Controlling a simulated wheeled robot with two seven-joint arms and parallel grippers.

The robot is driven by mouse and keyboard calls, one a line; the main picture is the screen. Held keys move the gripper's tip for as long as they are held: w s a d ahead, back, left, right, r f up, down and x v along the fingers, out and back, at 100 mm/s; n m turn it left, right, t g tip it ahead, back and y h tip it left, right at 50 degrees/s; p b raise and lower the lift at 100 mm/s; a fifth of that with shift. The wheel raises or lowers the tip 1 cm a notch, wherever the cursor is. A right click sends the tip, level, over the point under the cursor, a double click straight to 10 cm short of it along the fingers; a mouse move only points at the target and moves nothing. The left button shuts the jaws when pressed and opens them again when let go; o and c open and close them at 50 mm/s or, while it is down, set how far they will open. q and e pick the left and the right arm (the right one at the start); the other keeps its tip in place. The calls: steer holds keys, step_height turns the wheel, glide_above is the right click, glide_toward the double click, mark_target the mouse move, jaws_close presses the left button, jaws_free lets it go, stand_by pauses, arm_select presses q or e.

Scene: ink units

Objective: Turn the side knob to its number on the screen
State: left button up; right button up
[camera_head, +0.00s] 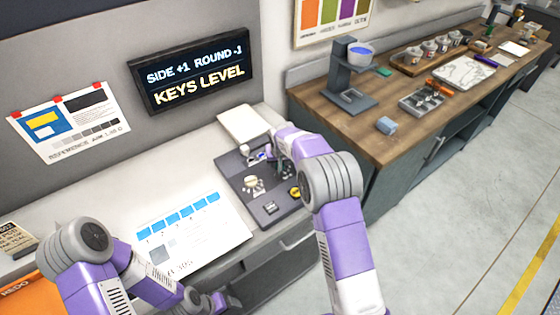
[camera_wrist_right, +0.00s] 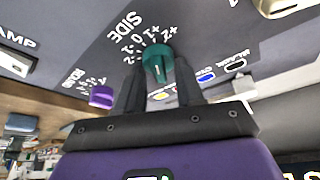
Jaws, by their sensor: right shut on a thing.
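The screen (camera_head: 193,73) on the back wall reads SIDE +1, ROUND -1 and KEYS LEVEL. The dark console panel (camera_head: 236,183) lies on the counter below it. The teal side knob (camera_wrist_right: 157,62) stands on the panel beside its SIDE scale, marked from -2 to +2. I cannot tell which mark its pointer is at. My right gripper (camera_wrist_right: 159,82) is shut on the side knob, one finger on each side. In the head view my right arm partly hides this area. My left gripper (camera_head: 217,302) hangs low near the bottom edge, away from the panel; its jaws are unclear.
The purple round knob (camera_wrist_right: 102,97) is left of my right gripper in the wrist view. A lamp control (camera_wrist_right: 16,58) is farther left. A printed sheet (camera_head: 185,232) with blue squares lies left of the panel. The wooden side bench (camera_head: 350,122) bears a stand and trays.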

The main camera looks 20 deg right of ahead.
stand_by(0.4)
steer(key=o, duration=1)
steer(key=v, duration=0.7)
steer(key=shift+s+r, duration=0.15)
steer(key=shift+r, duration=0.1)
